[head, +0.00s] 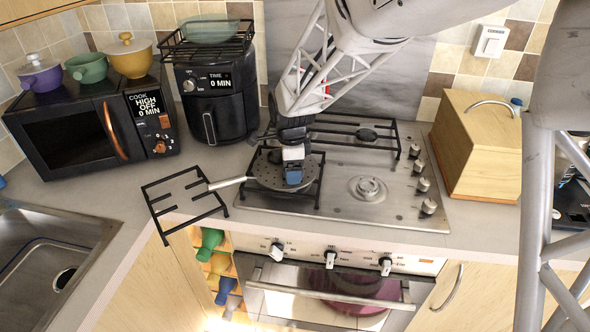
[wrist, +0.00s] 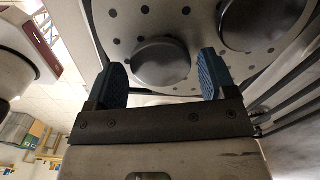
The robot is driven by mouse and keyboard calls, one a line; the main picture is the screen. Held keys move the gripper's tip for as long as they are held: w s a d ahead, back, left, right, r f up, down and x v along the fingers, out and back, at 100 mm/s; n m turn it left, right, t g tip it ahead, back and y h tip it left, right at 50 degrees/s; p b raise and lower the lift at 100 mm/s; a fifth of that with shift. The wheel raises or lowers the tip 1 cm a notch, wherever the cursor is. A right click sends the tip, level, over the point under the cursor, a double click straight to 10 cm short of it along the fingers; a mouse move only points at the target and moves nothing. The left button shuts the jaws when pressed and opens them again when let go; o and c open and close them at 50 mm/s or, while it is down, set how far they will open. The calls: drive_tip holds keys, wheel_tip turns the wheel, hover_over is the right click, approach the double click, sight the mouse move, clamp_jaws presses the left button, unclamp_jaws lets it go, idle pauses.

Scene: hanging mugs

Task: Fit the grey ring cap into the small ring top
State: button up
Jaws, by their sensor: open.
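My gripper (head: 293,174) is open and low over a grey perforated pan (head: 268,172) on the front left of the hob. In the wrist view my blue fingers (wrist: 162,60) stand on either side of a round grey cap (wrist: 160,64), with a gap visible at least on the right. A second, larger-looking round grey cap (wrist: 262,20) lies to its right on the perforated surface (wrist: 120,18). I cannot tell which is the grey ring cap. In the head view the gripper hides both caps. A bare burner ring (head: 367,188), possibly the small ring top, sits uncovered at the front right.
A loose black pan grate (head: 186,202) lies left of the hob, past the pan handle (head: 228,182). Another grate (head: 345,128) covers the rear burner. A wooden box (head: 478,150) stands right of the knobs, and a black air fryer (head: 212,95) stands behind left.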

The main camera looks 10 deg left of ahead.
drive_tip(key=shift+f, duration=0.3)
idle(0.4)
drive_tip(key=c, duration=0.7)
drive_tip(key=shift+r, duration=0.1)
